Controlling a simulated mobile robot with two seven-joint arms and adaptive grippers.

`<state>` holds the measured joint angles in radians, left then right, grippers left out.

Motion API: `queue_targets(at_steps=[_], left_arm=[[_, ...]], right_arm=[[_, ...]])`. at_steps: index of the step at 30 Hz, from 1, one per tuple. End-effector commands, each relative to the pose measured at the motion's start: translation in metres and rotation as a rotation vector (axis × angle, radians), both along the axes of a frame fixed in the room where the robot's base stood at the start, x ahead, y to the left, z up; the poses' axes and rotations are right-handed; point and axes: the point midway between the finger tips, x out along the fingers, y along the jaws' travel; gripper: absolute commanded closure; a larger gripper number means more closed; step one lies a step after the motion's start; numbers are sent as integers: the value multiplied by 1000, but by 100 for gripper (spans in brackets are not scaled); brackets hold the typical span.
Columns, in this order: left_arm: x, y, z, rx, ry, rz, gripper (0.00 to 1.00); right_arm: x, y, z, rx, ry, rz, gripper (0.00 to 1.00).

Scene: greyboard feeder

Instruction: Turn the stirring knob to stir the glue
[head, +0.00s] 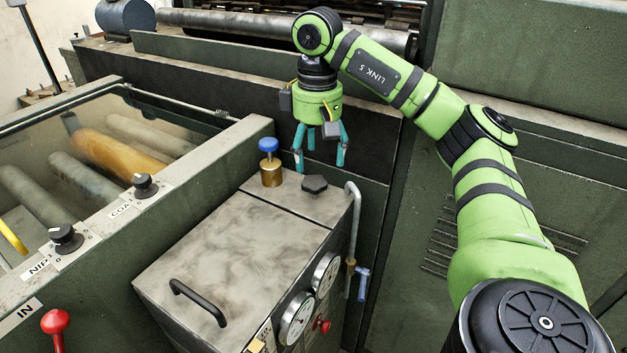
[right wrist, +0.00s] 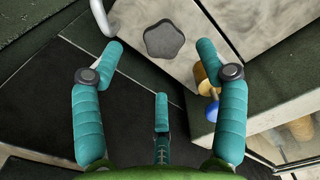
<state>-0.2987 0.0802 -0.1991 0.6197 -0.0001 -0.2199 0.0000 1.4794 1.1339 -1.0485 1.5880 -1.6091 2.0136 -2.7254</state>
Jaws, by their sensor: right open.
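A black star-shaped knob (head: 314,184), which looks like the stirring knob, sits on the grey metal box (head: 235,250) near its far end. It also shows in the right wrist view (right wrist: 164,39), just beyond the fingertips. My right gripper (head: 320,157) has teal fingers spread open and pointing down. It hangs above and slightly behind the knob, apart from it. In the right wrist view the open gripper (right wrist: 160,55) has nothing between its fingers. My left gripper is not in view.
A blue-topped brass fitting (head: 270,165) stands left of the knob. A bent grey pipe (head: 355,215) runs close on its right. The box has a black handle (head: 198,302) and gauges (head: 296,318). A green machine frame (head: 165,190) with rollers lies left.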

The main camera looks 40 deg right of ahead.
Motion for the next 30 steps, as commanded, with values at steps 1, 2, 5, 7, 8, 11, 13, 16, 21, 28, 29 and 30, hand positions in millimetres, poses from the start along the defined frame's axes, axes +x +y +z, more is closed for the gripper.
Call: queue_targets(at_steps=[1, 2, 5, 7, 8, 11, 13, 16, 21, 28, 29, 30], left_arm=[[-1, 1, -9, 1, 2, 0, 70], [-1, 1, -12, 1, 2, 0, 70], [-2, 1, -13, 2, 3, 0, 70], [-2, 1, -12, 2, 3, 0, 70], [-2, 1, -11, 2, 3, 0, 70], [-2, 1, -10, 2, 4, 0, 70], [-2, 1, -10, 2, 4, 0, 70], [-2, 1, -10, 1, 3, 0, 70], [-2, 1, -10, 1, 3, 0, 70], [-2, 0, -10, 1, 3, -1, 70], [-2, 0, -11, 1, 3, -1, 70], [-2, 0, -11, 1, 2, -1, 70]], right_arm=[[-1, 1, -15, 2, 5, 2, 27], [-1, 1, -20, 2, 4, 2, 27], [-1, 1, -33, 1, 4, 1, 27], [0, 1, -41, 2, 2, 1, 27], [0, 1, -43, 1, 3, 1, 27], [0, 1, -52, 2, 1, 0, 27], [0, 1, -56, 3, 0, 0, 27], [0, 2, -58, 3, -1, 1, 27], [0, 2, -58, 4, -1, 1, 27], [0, 2, -58, 4, 2, 2, 81], [0, 2, -59, 4, 2, 2, 81], [-1, 2, -59, 4, 3, 3, 81]])
